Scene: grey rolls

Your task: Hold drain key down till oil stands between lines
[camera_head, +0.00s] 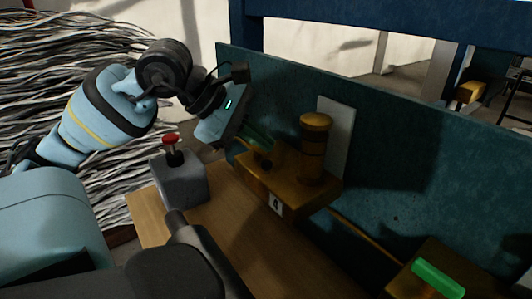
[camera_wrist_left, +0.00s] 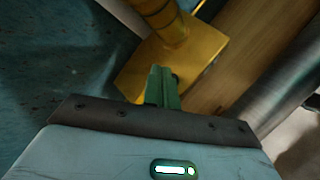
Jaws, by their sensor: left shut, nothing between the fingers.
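A brass block (camera_head: 275,190) marked 4 sits against the teal wall. On it stands a brass sight cylinder (camera_head: 315,145) with darker bands; I cannot read the oil level or lines. My right gripper is not in view.
A grey box (camera_head: 180,183) with a red knob (camera_head: 170,140) stands left of the block on the wooden bench (camera_head: 240,240). A second brass unit with a bright green key (camera_head: 438,278) is at lower right. The teal wall (camera_head: 390,170) rises close behind.

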